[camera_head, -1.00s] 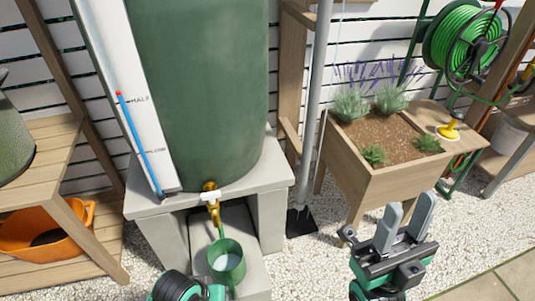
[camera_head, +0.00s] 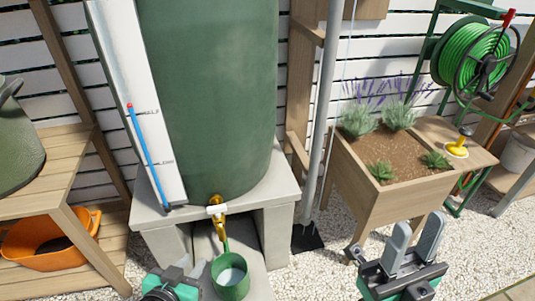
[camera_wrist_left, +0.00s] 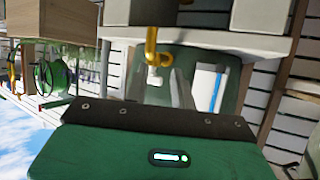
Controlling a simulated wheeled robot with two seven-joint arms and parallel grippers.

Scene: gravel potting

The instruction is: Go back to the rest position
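My left gripper (camera_head: 196,271) is at the lower edge of the head view, just left of a green cup (camera_head: 231,278) and apart from it. The cup stands upright on the concrete under the brass tap (camera_head: 218,222), with pale liquid in it. In the left wrist view the gripper's two grey fingers (camera_wrist_left: 160,88) stand apart with nothing held, and the tap (camera_wrist_left: 153,55) shows beyond them. My right gripper (camera_head: 416,238) is in front of the wooden planter (camera_head: 400,205), its two fingers pointing up with a gap between them, empty.
The green barrel (camera_head: 210,100) stands on a concrete stand (camera_head: 152,216). A wooden shelf (camera_head: 60,190) with an orange tub (camera_head: 45,245) is at the left. A grey pipe (camera_head: 323,130) rises beside the barrel. A hose reel (camera_head: 475,58) hangs at the right. Gravel ground is open around the planter.

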